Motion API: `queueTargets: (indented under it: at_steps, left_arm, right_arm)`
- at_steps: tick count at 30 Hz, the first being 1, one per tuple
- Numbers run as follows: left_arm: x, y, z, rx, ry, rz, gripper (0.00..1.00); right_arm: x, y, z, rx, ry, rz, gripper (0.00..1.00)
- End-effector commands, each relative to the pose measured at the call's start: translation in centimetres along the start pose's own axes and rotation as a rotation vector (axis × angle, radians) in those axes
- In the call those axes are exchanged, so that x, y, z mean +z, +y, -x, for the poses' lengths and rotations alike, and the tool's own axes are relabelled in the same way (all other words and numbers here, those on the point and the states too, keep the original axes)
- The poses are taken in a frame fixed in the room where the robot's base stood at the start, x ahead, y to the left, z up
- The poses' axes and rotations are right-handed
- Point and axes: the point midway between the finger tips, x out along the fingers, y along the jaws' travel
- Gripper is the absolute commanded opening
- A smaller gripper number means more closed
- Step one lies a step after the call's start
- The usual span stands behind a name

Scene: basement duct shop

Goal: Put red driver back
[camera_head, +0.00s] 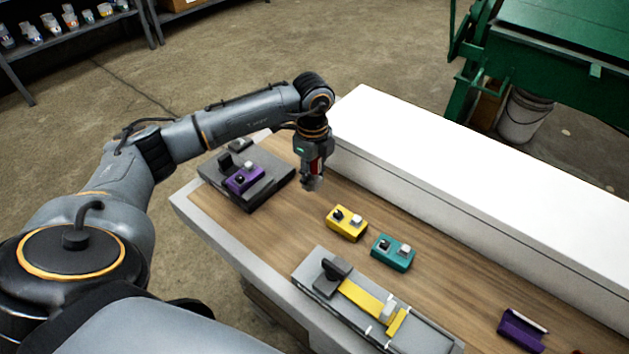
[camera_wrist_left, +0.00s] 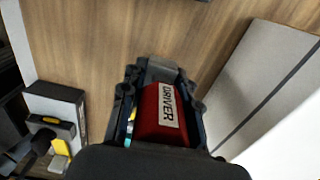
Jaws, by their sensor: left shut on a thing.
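The red driver (camera_wrist_left: 165,112), with a white label reading DRIVER, is held in my left gripper (camera_wrist_left: 157,100). In the head view the left gripper (camera_head: 312,182) points down over the wooden bench, between the dark grey stand and the white box. Only a sliver of the red driver (camera_head: 317,165) shows there between the fingers. It appears above the bench top; the exact gap is hard to tell. My right gripper is in neither view.
A dark grey stand (camera_head: 272,186) carries a purple block (camera_head: 243,179). Yellow (camera_head: 347,222) and teal (camera_head: 393,253) blocks, a grey fixture with a yellow strip (camera_head: 366,301), and a purple holder (camera_head: 521,331) are on the bench. A long white box (camera_head: 470,180) borders the far side.

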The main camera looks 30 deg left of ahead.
Motion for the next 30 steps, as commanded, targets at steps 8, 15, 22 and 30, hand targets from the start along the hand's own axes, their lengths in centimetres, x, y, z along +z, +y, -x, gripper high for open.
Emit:
queueTargets:
  at_steps: [8,15,22,30]
  left_arm:
    - [0.4,-1.0,-2.3,0.004,0.001,0.001,0.0]
    - [0.4,-1.0,-4.4,-0.001,0.0,0.0,0.0]
    - [0.4,-1.0,-4.5,-0.001,0.0,0.0,0.0]
    - [0.4,-1.0,-4.7,0.0,0.0,0.0,0.54]
  right_arm:
    - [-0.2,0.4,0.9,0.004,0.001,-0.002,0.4]
    - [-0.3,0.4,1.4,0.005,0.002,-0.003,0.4]
    - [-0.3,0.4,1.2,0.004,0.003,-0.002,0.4]
    - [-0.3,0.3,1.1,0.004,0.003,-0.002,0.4]
